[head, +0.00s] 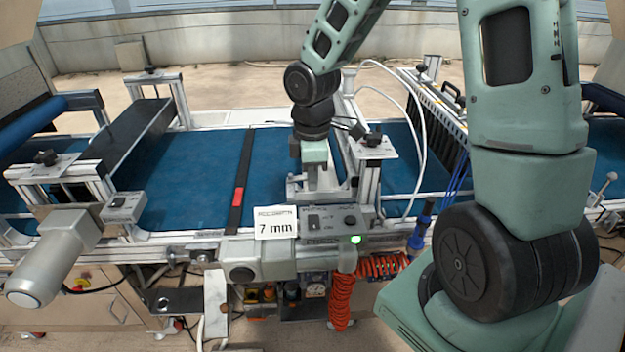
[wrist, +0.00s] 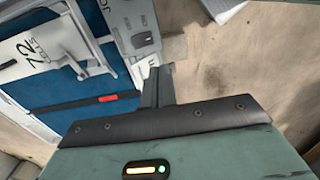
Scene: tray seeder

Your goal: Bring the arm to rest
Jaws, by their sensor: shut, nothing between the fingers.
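My arm comes in from the right of the head view, rises out of the top of the picture and comes down again to my gripper. My gripper (head: 316,166) points down over the middle of the seeder line, behind the grey control box with the green light. It also shows in the wrist view (wrist: 159,76), where its dark fingers are together with nothing between them. In the head view the fingers are hard to tell from the metal parts behind them. I cannot tell how far the fingertips are from the machine.
The blue conveyor belt (head: 193,180) runs across the head view. A white "7 mm" card (head: 276,223) stands beside the control box (head: 331,222). White hoses curve right of my gripper, and an orange coiled hose (head: 341,300) hangs below. A grey motor (head: 50,265) sticks out front left.

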